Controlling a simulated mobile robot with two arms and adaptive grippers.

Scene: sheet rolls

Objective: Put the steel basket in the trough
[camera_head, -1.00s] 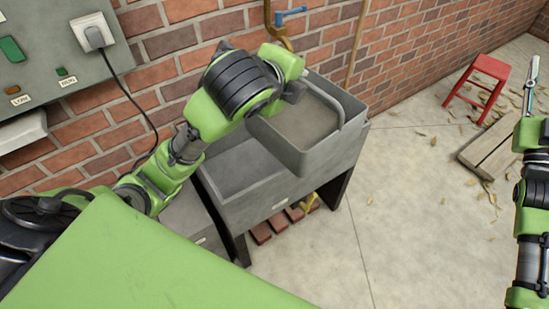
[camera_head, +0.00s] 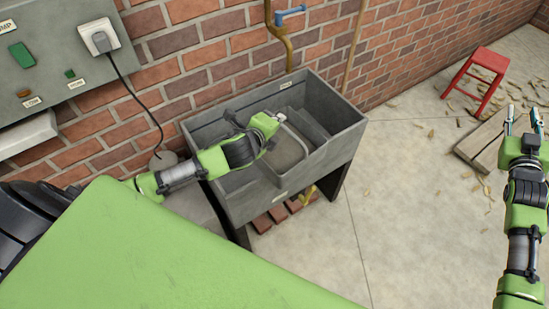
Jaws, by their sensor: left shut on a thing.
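The grey trough (camera_head: 335,150) stands on dark legs against the brick wall. The steel basket (camera_head: 291,152), a grey open bin with a curved handle, is down inside the trough, its rim below the trough's rim. Whether its base rests on the trough floor is hidden. My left gripper (camera_head: 279,119) is over the trough at the basket's left side, shut on the basket; the exact grip is partly hidden by the wrist. My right gripper (camera_head: 522,118) is open and empty at the far right, away from the trough.
A brass pipe with a blue-handled tap (camera_head: 290,13) rises behind the trough. A grey panel with a plug and cable (camera_head: 101,41) is on the wall at left. Bricks (camera_head: 280,212) lie under the trough.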

